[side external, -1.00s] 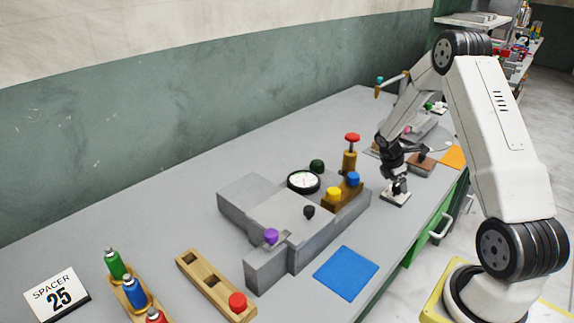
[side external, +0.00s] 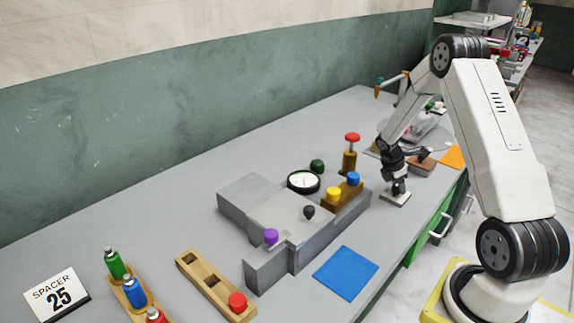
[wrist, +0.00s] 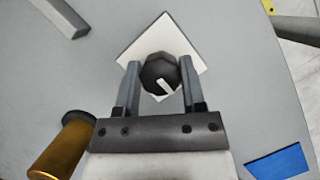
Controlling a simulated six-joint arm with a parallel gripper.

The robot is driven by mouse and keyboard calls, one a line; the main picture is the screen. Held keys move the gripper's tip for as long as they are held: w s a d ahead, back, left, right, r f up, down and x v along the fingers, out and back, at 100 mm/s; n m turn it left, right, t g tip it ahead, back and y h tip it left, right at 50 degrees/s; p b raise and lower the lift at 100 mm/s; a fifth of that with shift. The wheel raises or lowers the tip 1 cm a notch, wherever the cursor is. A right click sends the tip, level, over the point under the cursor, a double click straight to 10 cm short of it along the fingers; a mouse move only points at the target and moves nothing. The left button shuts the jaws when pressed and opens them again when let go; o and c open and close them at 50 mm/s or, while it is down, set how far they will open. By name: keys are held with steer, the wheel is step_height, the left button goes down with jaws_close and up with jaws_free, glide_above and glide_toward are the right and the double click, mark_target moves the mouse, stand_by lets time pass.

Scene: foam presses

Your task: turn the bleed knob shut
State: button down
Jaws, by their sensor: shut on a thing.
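The bleed knob (wrist: 160,74) is a dark faceted knob with a white pointer mark, on a pale square plate (wrist: 150,38) in the wrist view. The pointer is directed toward the lower right. My gripper (wrist: 159,80) has one finger on each side of the knob and is shut on it. In the side view my gripper (side external: 397,188) points down at the small pale plate (side external: 396,199) right of the grey press. There the gripper hides most of the knob.
The grey press (side external: 290,225) carries a round gauge (side external: 303,181) and coloured knobs. A brass post with a red top (side external: 352,139) stands left of my gripper. A blue mat (side external: 346,273) lies in front. The bench around the plate is mostly clear.

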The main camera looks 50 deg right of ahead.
steer(key=shift+m, duration=0.4)
steer(key=m+g+y, duration=0.1)
steer(key=m, duration=0.2)
steer(key=shift+m, duration=0.3)
steer(key=m+y, duration=0.2)
steer(key=m, duration=0.2)
steer(key=shift+m+g, duration=0.3)
steer(key=shift+g, duration=0.1)
steer(key=m+y, duration=0.1)
steer(key=m, duration=0.3)
steer(key=shift+m+y, duration=0.3)
steer(key=shift+y, duration=0.1)
steer(key=shift+m+t+y, duration=0.3)
steer(key=shift+m+y, duration=0.5)
steer(key=shift+m, duration=1.4)
steer(key=shift+c, duration=0.9)
jaws_free()
steer(key=shift+d, duration=0.1)
